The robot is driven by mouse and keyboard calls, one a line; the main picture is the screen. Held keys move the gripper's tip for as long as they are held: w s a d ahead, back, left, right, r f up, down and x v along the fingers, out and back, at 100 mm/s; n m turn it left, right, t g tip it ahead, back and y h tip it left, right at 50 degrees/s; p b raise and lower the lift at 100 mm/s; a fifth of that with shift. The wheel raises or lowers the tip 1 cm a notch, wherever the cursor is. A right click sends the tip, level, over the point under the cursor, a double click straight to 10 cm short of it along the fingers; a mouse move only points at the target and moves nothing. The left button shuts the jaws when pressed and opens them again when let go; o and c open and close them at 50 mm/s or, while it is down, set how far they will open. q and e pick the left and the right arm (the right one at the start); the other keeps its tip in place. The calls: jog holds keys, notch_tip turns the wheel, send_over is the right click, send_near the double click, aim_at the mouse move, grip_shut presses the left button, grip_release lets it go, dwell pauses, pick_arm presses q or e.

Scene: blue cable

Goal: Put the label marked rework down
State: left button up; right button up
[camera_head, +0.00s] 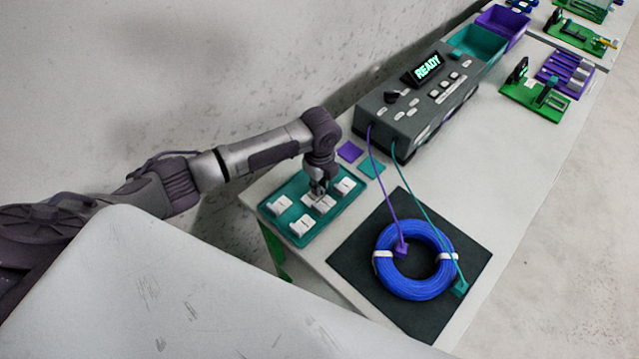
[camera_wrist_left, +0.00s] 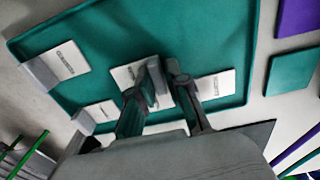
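A teal tray (camera_head: 335,219) at the near left of the bench bears several small white labels. My left gripper (camera_head: 317,188) points down over the tray at the middle label (camera_head: 322,203). In the left wrist view the two fingers (camera_wrist_left: 163,72) stand close together on either side of the middle label's raised part, its white face (camera_wrist_left: 127,76) showing beside them. The fingers hide whether they press on it. Other labels lie at the left (camera_wrist_left: 62,63), lower left (camera_wrist_left: 100,113) and right (camera_wrist_left: 214,86). Their print is too small to read. My right gripper is not in view.
A blue cable coil (camera_head: 418,287) lies on a dark mat (camera_head: 352,255), with purple and teal leads running to a grey tester (camera_head: 405,122) reading READY. Purple (camera_head: 350,151) and teal (camera_head: 371,167) squares lie beside the tray. Bins (camera_head: 478,43) stand behind the tester.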

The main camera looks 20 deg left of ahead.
pick_arm(q)
jog(key=shift+o, duration=1)
jog(key=shift+f, duration=0.1)
notch_tip(320, 180, up, 12)
jog(key=shift+r+b, duration=0.25)
jog(key=shift+b, duration=0.15)
jog(key=shift+f, duration=0.1)
